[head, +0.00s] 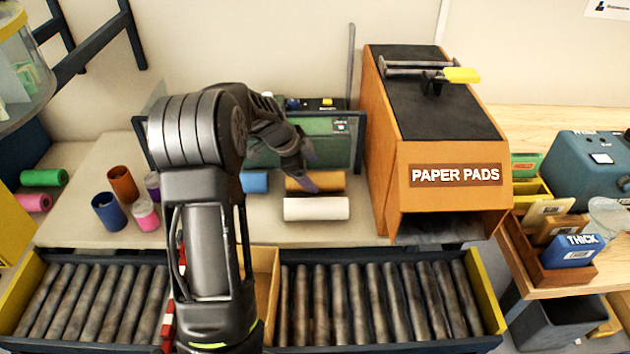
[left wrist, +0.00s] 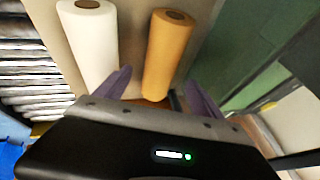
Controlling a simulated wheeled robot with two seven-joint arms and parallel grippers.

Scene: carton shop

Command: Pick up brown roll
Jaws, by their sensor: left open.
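A brown roll (head: 328,181) lies on its side on the pale worktop in the head view, behind a white roll (head: 316,208). Part of it is hidden by a purple finger. My left gripper (head: 307,168) is open and empty, at the left part of the brown roll. In the left wrist view the brown roll (left wrist: 168,55) shows between and beyond the two fingers of the left gripper (left wrist: 157,90), and the white roll (left wrist: 90,45) lies left of it. Whether the fingers touch the brown roll cannot be told. My right gripper is in neither view.
A blue roll (head: 254,182) lies left of the brown one. A rust-brown roll (head: 122,183) stands with other coloured rolls at left. A green panel (head: 328,150) rises behind, the orange paper pads box (head: 392,150) stands right, and roller conveyors (head: 375,300) run in front.

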